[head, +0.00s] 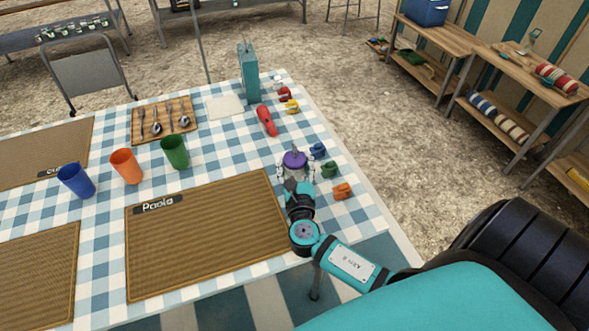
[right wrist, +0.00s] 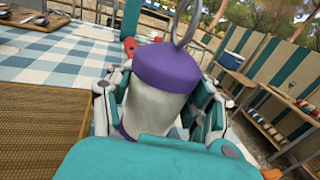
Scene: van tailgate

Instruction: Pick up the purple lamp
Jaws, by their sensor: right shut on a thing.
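The purple lamp (head: 294,160) stands near the right edge of the checked table in the head view. It has a purple cap, a pale body and a wire handle on top. In the right wrist view the lamp (right wrist: 157,92) fills the middle, upright in the picture's frame and slightly tilted. My right gripper (head: 296,176) is shut on the lamp, with a finger on each side of its body. The lamp's base is mostly hidden by my gripper. I cannot tell whether it touches the table. My left gripper is in neither view.
Small blue (head: 317,150), green (head: 328,169) and orange (head: 342,191) items lie just right of the lamp. A red object (head: 266,121) lies behind it. A woven mat (head: 205,235) is to the left. Blue (head: 76,181), orange (head: 126,166) and green (head: 174,152) cups stand further left.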

